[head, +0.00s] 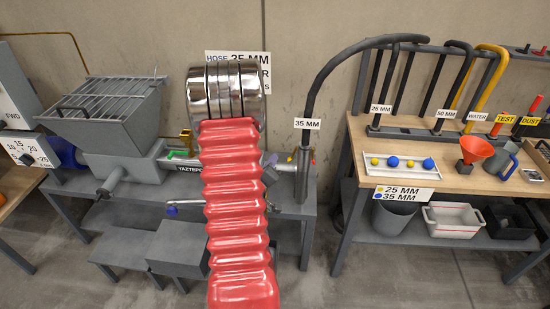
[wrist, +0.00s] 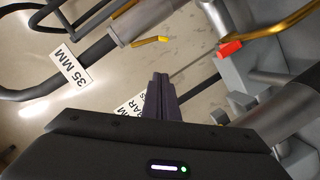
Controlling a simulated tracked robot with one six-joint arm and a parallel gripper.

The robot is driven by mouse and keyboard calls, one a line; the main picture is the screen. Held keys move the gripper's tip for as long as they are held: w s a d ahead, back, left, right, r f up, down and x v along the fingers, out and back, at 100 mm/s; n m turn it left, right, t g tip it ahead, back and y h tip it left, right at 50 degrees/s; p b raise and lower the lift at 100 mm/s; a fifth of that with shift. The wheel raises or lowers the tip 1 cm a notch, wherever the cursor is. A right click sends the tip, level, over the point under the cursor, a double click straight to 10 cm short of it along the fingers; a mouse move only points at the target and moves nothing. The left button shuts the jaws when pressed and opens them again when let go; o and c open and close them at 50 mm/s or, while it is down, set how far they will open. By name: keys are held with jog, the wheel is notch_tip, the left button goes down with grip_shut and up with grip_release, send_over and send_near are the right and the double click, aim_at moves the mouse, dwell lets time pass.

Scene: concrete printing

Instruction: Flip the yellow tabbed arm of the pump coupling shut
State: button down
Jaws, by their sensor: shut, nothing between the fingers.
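The pump coupling (head: 288,167) sits where the pump's outlet pipe meets the 35 mm hose, partly hidden behind my red arm in the head view. In the wrist view, the small yellow tab (wrist: 163,39) sticks out beside a grey metal pipe end (wrist: 140,24). I cannot tell the arm's exact angle. A red tab (wrist: 230,49) on a brass-coloured rod is to its right. My gripper (wrist: 160,78) is shut and empty, with its fingers apart from the yellow tab in the picture. In the head view my arm hides most of my gripper.
The black hose (head: 318,85) rises right of the coupling with a 35 MM label (head: 307,123). The grey hopper (head: 108,108) stands left. A wooden bench (head: 455,170) at right holds a tray of balls (head: 392,163) and a red funnel (head: 475,150). Floor between the benches is clear.

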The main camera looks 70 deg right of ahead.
jog(key=a, duration=0.3)
jog(key=a+r, duration=0.1)
jog(key=a, duration=0.1)
jog(key=shift+f, duration=0.1)
dwell(0.6)
